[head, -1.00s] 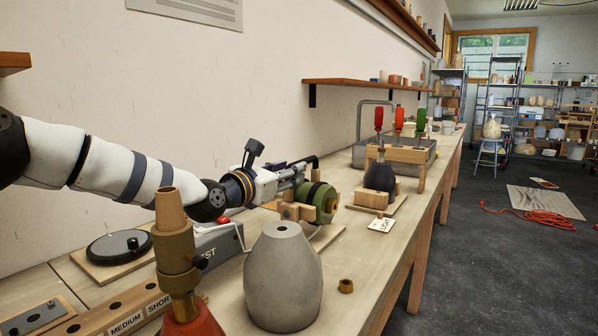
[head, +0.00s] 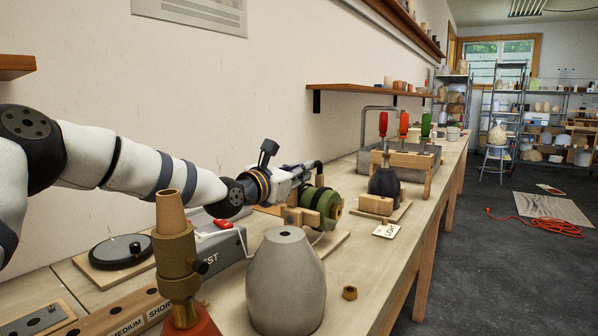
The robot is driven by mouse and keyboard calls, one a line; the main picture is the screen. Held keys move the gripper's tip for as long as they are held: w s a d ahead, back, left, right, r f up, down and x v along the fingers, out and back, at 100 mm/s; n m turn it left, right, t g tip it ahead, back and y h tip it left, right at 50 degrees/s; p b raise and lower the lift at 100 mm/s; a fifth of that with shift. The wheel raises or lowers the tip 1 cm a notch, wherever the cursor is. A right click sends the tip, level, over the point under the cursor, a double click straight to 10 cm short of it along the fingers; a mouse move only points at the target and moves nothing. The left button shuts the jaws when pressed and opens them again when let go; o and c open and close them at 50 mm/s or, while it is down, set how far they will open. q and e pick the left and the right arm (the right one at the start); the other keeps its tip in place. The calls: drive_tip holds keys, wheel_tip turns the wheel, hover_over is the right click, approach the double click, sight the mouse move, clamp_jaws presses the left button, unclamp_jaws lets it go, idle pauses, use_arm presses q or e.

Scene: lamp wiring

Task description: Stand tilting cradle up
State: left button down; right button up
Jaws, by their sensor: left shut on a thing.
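The tilting cradle (head: 297,216) is a light wooden block frame on a flat wooden board on the bench. A green lamp body (head: 325,206) with a dark band and a brass-coloured end lies on its side in it, that end facing right. My left gripper (head: 309,180) reaches in from the left and is shut at the back of the green body. Its fingertips are partly hidden, so the exact grip point is unclear. My right gripper is not in view.
A grey tapered lamp body (head: 286,283) and a brass-topped post (head: 176,255) stand in front. A black lamp body (head: 384,183) in a wooden holder and a card (head: 387,231) are to the right. A small brass nut (head: 349,293) lies near the bench edge.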

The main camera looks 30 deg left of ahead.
sight(322, 201)
use_arm(q)
drive_tip(key=shift+s+d+r+m, duration=0.1)
drive_tip(key=shift+s+d+m, duration=0.05)
drive_tip(key=shift+d+m, duration=0.55)
drive_tip(key=shift+s+d+f+p, duration=0.1)
drive_tip(key=shift+d+p, duration=0.05)
drive_tip(key=shift+d, duration=0.35)
drive_tip(key=shift+d+f+p, duration=0.1)
drive_tip(key=shift+d+p, duration=0.05)
drive_tip(key=shift+d, duration=0.3)
drive_tip(key=shift+s+d+f+m, duration=0.1)
drive_tip(key=shift+d+f+m, duration=0.05)
drive_tip(key=shift+d+m, duration=0.55)
drive_tip(key=shift+d+f, duration=0.1)
drive_tip(key=shift+d, duration=0.1)
drive_tip(key=shift+s+d+f, duration=0.1)
drive_tip(key=shift+d+f, duration=0.15)
drive_tip(key=shift+d, duration=0.1)
drive_tip(key=c, duration=1.6)
unclamp_jaws()
drive_tip(key=shift+r, duration=0.15)
drive_tip(key=shift+a, duration=0.1)
